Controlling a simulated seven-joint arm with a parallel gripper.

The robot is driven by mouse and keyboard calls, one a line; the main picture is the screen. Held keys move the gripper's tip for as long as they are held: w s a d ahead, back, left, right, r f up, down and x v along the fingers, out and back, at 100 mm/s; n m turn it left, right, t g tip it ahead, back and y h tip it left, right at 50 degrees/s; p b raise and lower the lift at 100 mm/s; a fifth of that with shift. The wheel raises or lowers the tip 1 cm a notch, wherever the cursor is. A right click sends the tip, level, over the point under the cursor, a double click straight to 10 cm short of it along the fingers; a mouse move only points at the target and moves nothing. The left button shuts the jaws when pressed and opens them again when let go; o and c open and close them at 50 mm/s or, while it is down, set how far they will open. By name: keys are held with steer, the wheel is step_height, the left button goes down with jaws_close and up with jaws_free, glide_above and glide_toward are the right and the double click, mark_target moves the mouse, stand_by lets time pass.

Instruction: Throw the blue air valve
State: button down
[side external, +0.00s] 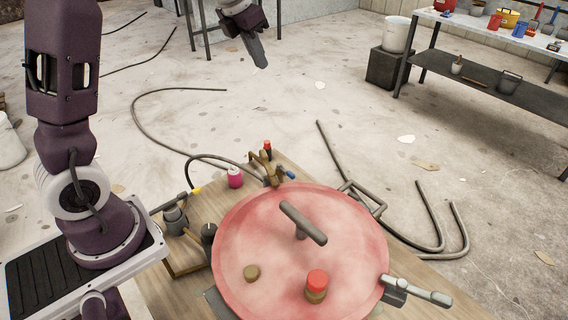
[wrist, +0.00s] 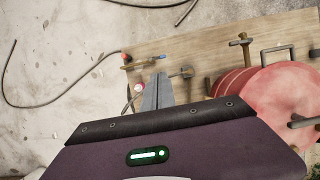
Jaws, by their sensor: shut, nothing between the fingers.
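The blue valve handle (side external: 289,174) is a small blue lever end on a brass fitting (side external: 266,168) at the back edge of the wooden bench, in the side view. A red-topped part (side external: 267,147) stands just behind it. In the wrist view a brass fitting (wrist: 142,62) with a red end lies beyond the fingertips; a small bluish spot shows at its right end. My gripper (side external: 261,64) hangs high, well behind and above the fitting, touching nothing. Its fingers (wrist: 157,92) are shut and empty.
A round pink mould (side external: 235,240) with a grey T-handle (side external: 303,222) fills much of the bench (side external: 155,290). A dark hose (side external: 150,130) runs over the floor. The air around my gripper is clear.

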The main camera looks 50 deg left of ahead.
glide_toward(286, 171)
steer(key=s+d+r, duration=0.2)
steer(key=s, duration=0.5)
steer(key=w+f, duration=0.8)
steer(key=f, duration=0.2)
steer(key=shift+w, duration=0.15)
